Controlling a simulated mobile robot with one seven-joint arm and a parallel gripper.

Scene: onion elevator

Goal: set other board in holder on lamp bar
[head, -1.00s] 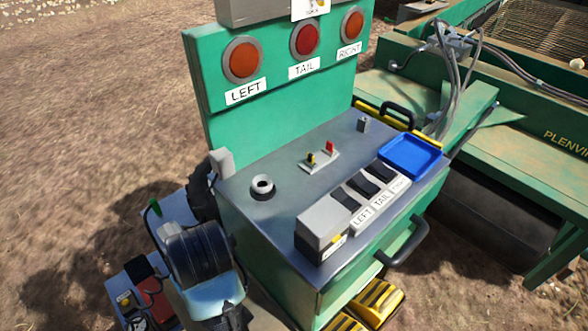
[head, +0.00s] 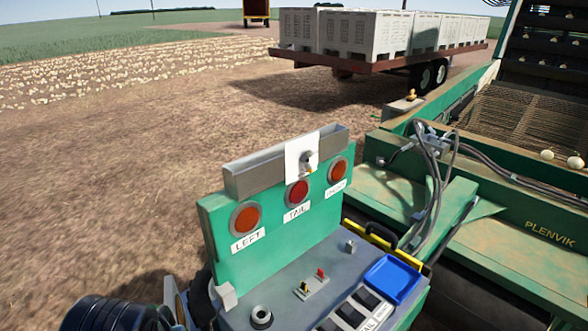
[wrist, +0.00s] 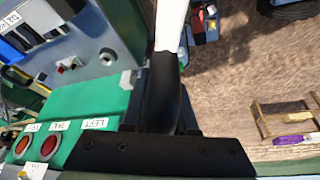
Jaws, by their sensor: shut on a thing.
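The lamp bar is a green panel (head: 275,245) with LEFT, TAIL and RIGHT lamps, at the lower middle of the head view. A grey trough-like holder (head: 255,176) runs along its top. A white card or board (head: 302,158) with a small picture stands at the holder's middle. In the wrist view my gripper (wrist: 168,58) is shut on a white, narrow-looking piece (wrist: 172,25), probably the other board seen nearly edge-on. Its printed face cannot be made out. The gripper is beside the LEFT end of the panel (wrist: 95,108), apart from the holder.
The console top (head: 285,310) carries switches, a round button and a blue tray (head: 392,278). Green machinery (head: 490,225) with cables stands at right. A trailer with pale crates (head: 365,32) is far behind. Open soil lies left of the panel.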

